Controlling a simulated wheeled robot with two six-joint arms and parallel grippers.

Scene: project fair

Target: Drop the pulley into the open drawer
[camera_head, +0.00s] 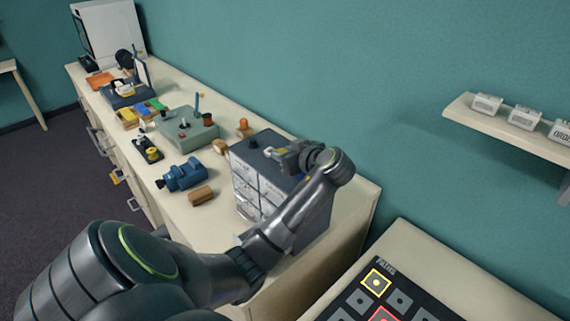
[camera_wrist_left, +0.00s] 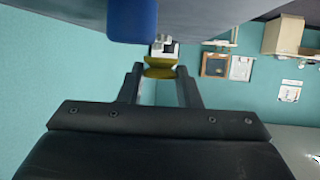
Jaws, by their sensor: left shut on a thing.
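My left gripper (camera_head: 273,152) reaches over the top of a small dark cabinet (camera_head: 262,162) with pale drawer fronts on the counter. In the left wrist view the gripper (camera_wrist_left: 160,74) is shut on the yellow pulley (camera_wrist_left: 158,69), a grooved piece between the fingertips. In the head view the pulley is too small to make out clearly. The cabinet's drawer fronts (camera_head: 245,182) face left. I cannot tell which drawer is open. My arm hides the cabinet's right side. My right gripper is not in view.
A blue device (camera_head: 182,175) and a brown block (camera_head: 201,194) lie left of the cabinet. A green-grey box (camera_head: 188,130) stands farther back on the counter (camera_head: 213,222). A button panel (camera_head: 398,300) is at lower right. A blue object (camera_wrist_left: 132,20) is close above the pulley in the wrist view.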

